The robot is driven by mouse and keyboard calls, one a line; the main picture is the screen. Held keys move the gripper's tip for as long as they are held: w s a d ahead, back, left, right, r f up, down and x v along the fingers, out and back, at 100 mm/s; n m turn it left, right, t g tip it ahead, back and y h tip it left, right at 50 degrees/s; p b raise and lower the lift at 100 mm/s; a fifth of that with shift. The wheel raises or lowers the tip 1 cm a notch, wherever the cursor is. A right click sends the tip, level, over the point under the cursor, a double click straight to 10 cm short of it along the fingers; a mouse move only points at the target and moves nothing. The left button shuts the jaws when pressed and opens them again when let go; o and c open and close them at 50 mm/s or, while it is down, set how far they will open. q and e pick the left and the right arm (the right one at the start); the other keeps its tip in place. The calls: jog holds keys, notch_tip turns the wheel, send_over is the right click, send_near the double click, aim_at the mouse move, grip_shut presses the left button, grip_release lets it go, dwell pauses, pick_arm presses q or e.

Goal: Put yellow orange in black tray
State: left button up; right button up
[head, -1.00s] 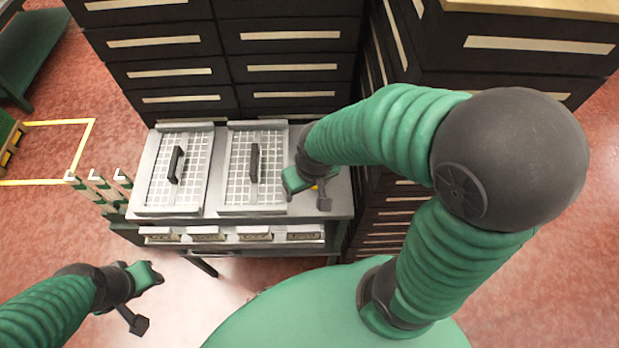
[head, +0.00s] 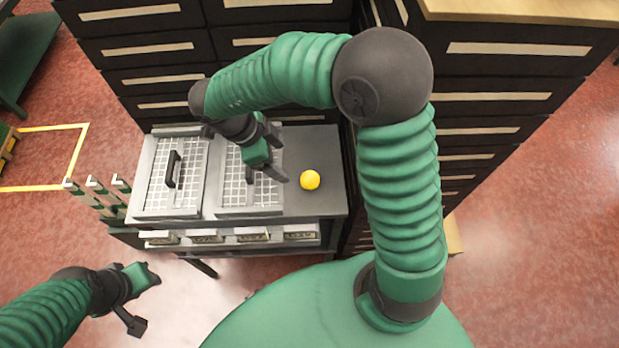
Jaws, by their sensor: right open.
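The yellow orange (head: 310,180) sits on the bare right part of the grey metal counter, fully in view. My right gripper (head: 268,176) is open and empty, to the left of the orange and above the right fryer-like basket lid, apart from the orange. My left gripper (head: 146,300) is at the lower left, away from the counter, with its fingers spread and nothing between them. I see no black tray that I can make out in this view.
The counter (head: 327,150) carries two grid-covered panels with black handles, the left panel (head: 187,190) and the right panel (head: 235,198). Dark drawer cabinets (head: 170,75) stand behind and to the right.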

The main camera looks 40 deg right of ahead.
aim_at(306, 177)
jog(key=b+x, duration=0.1)
jog(key=x, duration=1)
jog(key=shift+f, duration=0.1)
jog(key=x, duration=0.3)
jog(key=b+x, duration=0.1)
jog(key=x, duration=0.1)
jog(key=shift+w+d+f, duration=0.1)
jog(key=shift+w+d, duration=0.2)
jog(key=shift+d, duration=0.2)
grip_shut()
jog(key=shift+r, duration=0.2)
